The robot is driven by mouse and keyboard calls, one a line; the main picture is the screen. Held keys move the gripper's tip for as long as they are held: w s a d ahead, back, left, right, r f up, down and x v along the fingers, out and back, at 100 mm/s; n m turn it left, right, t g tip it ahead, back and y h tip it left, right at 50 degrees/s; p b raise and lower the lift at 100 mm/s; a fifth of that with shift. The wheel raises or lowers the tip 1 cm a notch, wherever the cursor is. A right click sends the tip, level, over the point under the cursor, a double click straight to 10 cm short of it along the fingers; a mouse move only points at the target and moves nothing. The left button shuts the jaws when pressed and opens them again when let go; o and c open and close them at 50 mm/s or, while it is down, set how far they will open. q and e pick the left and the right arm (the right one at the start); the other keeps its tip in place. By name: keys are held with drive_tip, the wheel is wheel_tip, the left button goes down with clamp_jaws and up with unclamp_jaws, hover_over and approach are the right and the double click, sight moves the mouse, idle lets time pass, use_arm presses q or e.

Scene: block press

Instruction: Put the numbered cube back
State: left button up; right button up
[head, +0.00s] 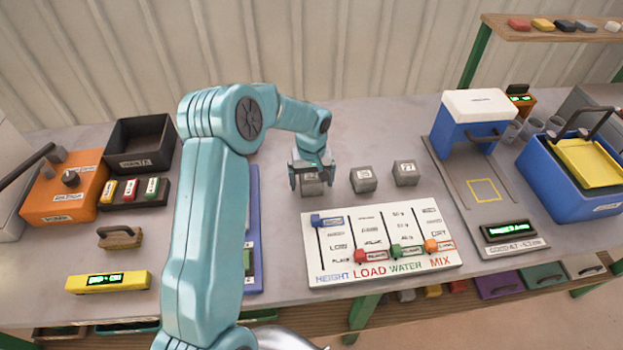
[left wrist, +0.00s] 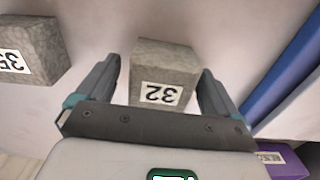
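Three grey numbered cubes stand in a row on the bench behind the white board. The left cube (head: 311,188) is between the fingers of my left gripper (head: 311,178). In the left wrist view this cube (left wrist: 162,75) bears a label that seems to read 32. The left gripper (left wrist: 160,90) is open, its fingers on either side of the cube, with a gap visible at the left finger. The middle cube (head: 363,179) also shows in the left wrist view (left wrist: 30,50), its label partly cut off. The right cube (head: 405,173) stands apart. My right gripper is not in view.
The white board (head: 322,275) with coloured sliders lies in front of the cubes. A blue press (head: 472,130) with a yellow square on its base stands to the right, beside a blue bin (head: 570,185). An orange box (head: 65,190) and black tray (head: 140,140) stand left.

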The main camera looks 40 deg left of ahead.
sight(311, 177)
use_arm(q)
drive_tip(key=shift+r, duration=0.1)
drive_tip(key=shift+r+p, duration=0.3)
drive_tip(key=shift+p, duration=0.05)
wheel_tip(311, 177, up, 12)
drive_tip(key=b, duration=0.1)
drive_tip(key=shift+f+b, duration=0.15)
drive_tip(key=shift+b, duration=0.2)
drive_tip(key=shift+s, duration=0.15)
